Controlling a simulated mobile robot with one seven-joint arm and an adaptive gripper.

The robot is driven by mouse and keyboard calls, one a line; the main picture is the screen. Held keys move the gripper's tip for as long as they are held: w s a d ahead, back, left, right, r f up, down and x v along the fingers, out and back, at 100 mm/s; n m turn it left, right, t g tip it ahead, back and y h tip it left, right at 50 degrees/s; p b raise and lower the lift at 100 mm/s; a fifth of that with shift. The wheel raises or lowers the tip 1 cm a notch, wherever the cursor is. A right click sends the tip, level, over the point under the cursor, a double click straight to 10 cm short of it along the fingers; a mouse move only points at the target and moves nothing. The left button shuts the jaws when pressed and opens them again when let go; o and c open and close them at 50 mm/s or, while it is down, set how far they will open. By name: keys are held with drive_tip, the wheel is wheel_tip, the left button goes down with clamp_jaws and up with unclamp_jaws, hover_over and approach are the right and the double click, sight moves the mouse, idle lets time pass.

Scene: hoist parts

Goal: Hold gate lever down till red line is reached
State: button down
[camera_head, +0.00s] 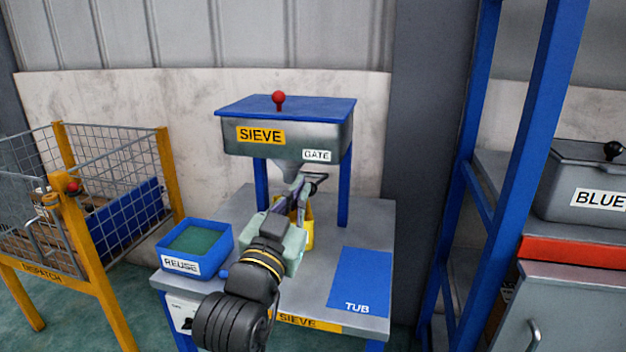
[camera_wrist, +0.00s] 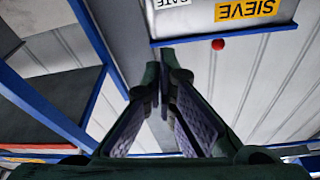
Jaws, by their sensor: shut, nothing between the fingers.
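The sieve hopper (camera_head: 288,140) stands on blue legs with a GATE label (camera_head: 317,155) on its front right; it shows upside down in the wrist view (camera_wrist: 200,18). A small dark bar (camera_head: 318,177) sits below the label by the spout; I cannot tell surely whether it is the gate lever or part of my gripper. My gripper (camera_head: 302,181) is shut and empty, its tips just below the hopper; in the wrist view its fingertips (camera_wrist: 163,78) meet. A yellow container (camera_head: 308,232) stands under the spout, partly hidden by my arm. No red line is visible.
A blue REUSE tray (camera_head: 196,246) stands on the bench's left. A blue TUB mat (camera_head: 359,282) lies bare at the right. A wire DISPATCH cage (camera_head: 88,210) is at the left; a blue frame (camera_head: 470,165) and a grey BLUE-labelled bin (camera_head: 580,190) are right.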

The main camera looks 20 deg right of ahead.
drive_tip(key=shift+w, duration=0.1)
drive_tip(key=p+x, duration=0.3)
drive_tip(key=x, duration=0.6)
drive_tip(key=shift+w+a+f, duration=0.1)
drive_tip(key=shift+w+f, duration=0.1)
drive_tip(key=shift+f, duration=0.7)
drive_tip(key=shift+w+a+f, duration=0.1)
drive_tip(key=shift+w+f, duration=0.1)
drive_tip(key=shift+f, duration=0.75)
